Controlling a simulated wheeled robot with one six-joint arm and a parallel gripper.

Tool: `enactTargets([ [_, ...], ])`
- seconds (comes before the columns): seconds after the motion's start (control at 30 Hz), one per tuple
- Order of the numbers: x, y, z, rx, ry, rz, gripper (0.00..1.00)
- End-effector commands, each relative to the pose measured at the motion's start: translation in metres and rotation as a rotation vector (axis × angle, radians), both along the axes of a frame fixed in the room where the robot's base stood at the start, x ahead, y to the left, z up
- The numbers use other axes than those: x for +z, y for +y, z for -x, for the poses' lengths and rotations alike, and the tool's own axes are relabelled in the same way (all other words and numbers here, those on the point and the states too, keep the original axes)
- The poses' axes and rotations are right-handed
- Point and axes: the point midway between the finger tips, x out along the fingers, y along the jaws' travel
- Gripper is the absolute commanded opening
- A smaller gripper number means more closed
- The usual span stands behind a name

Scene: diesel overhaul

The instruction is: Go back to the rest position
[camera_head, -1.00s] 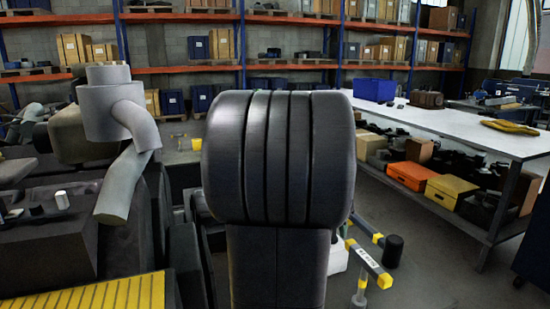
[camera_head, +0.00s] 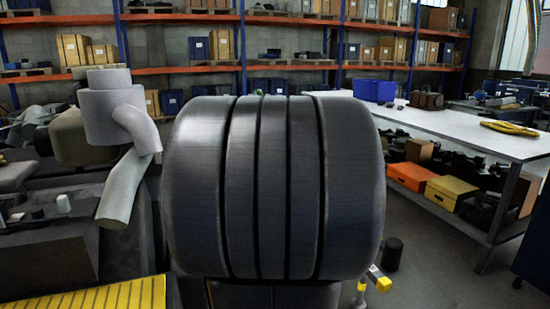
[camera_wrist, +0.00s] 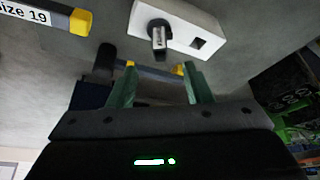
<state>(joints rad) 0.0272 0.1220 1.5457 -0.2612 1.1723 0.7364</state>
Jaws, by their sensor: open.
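My gripper (camera_wrist: 158,86) shows in the wrist view with its two green fingers apart and nothing between them. Beyond the fingers, a tool with a dark bar and yellow ends (camera_wrist: 155,70) lies across the view, apart from them as far as I can tell. In the head view my own dark ribbed arm link fills the middle, and the gripper itself is hidden.
A white block (camera_wrist: 190,25) with a dark socket and a bar labelled "Size 19" (camera_wrist: 45,14) are near the gripper. A grey pipe (camera_head: 118,115) and engine parts stand left. A white-topped workbench (camera_head: 470,128) is on the right. Shelves (camera_head: 200,70) line the back wall.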

Motion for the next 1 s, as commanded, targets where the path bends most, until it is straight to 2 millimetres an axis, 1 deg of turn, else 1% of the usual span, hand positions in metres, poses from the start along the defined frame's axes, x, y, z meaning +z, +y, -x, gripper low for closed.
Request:
enactTargets([
  [0.03,0.012,0.003,0.003,0.002,-0.005,0.0,0.45],
  [0.1,0.025,0.007,0.007,0.002,-0.004,-0.001,0.45],
  [0.2,0.044,0.011,0.013,0.002,-0.004,0.0,0.45],
  [0.23,0.044,0.012,0.014,0.002,-0.002,0.0,0.45],
  [0.27,0.031,0.009,0.011,-0.001,0.005,0.0,0.45],
  [0.3,0.022,0.006,0.009,-0.002,0.006,0.0,0.45],
  [0.9,-0.09,-0.023,-0.027,-0.001,0.005,0.0,0.45],
  [0.97,-0.072,-0.023,-0.027,0.0,-0.001,0.0,0.45],
  [1.0,-0.066,-0.023,-0.027,0.0,-0.001,0.0,0.45],
])
